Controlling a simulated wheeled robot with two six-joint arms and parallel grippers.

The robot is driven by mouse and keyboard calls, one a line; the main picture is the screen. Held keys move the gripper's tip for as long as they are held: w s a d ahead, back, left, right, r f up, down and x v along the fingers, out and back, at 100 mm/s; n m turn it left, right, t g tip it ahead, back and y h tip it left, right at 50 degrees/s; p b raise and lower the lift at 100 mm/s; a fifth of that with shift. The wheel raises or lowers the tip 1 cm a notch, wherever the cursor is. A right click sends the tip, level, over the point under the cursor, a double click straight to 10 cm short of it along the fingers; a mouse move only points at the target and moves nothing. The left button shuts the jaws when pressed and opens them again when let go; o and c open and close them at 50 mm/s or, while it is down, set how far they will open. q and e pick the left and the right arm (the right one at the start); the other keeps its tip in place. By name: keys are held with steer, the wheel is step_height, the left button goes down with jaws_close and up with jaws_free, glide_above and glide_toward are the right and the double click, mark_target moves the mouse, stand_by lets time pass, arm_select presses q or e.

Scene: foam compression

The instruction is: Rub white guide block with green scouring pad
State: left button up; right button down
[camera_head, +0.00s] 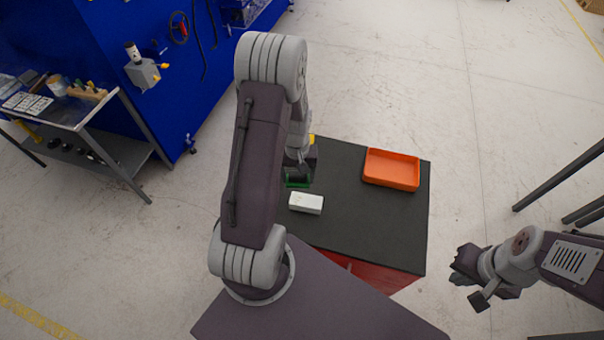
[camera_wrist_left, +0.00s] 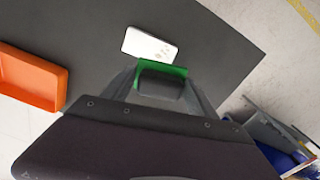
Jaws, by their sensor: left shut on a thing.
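The white guide block (camera_head: 306,203) lies on the dark table top, near its front left in the head view. In the left wrist view the white guide block (camera_wrist_left: 149,44) lies just beyond my fingertips. The green scouring pad (camera_head: 297,183) is at the tip of my left gripper (camera_head: 299,174), close behind the block. My left gripper is shut on the pad, apart from the block. My right gripper (camera_head: 466,272) hangs beside the table, its jaw gap unclear.
An orange tray (camera_head: 391,182) sits at the right of the dark table (camera_head: 375,220); it also shows in the left wrist view (camera_wrist_left: 32,78). The table between block and tray is clear.

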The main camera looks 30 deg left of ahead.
arm_select(q)
steer(key=shift+w+f, duration=0.1)
steer(key=shift+f, duration=0.3)
steer(key=b, duration=0.5)
glide_above(299, 193)
step_height(299, 193, down, 5)
steer(key=shift+f, duration=0.15)
steer(key=shift+f+b, duration=0.85)
steer(key=shift+f, duration=0.15)
